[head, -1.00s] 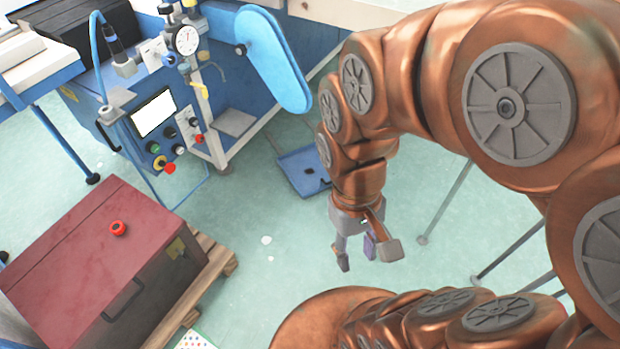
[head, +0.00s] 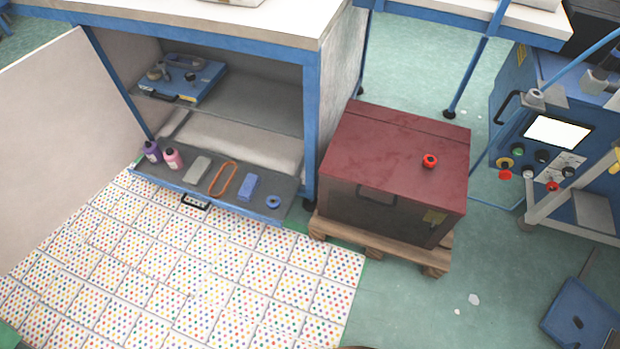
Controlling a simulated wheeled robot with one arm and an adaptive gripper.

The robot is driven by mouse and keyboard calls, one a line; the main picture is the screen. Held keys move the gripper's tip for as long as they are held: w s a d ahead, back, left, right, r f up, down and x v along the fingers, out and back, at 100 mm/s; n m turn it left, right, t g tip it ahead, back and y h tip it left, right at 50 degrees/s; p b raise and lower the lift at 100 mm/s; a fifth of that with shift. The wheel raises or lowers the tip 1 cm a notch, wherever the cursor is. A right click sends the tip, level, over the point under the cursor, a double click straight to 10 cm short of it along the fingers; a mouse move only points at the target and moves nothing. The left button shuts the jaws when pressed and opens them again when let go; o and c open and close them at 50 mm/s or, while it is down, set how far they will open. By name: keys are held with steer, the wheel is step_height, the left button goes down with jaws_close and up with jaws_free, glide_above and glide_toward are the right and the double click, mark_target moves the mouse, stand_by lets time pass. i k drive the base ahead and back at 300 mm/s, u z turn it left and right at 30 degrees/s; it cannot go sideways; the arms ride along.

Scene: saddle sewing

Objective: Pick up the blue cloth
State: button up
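A small blue folded piece, which looks like the blue cloth (head: 249,187), lies on the pulled-out grey drawer (head: 228,200) of the open cabinet, left of centre in the head view. It lies between an orange loop (head: 222,180) and a blue ring (head: 272,202), apart from both. My gripper is outside the view now, so its state does not show.
The drawer also holds a grey block (head: 197,169), a pink bottle (head: 172,158) and a purple bottle (head: 152,151). A dark red chest (head: 395,160) on a pallet stands right of the cabinet. The dotted floor mat (head: 200,270) before the drawer is clear.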

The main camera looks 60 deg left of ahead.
mark_target(249, 188)
steer(key=u, duration=3)
steer(key=i, duration=1.5)
steer(key=u, duration=0.15)
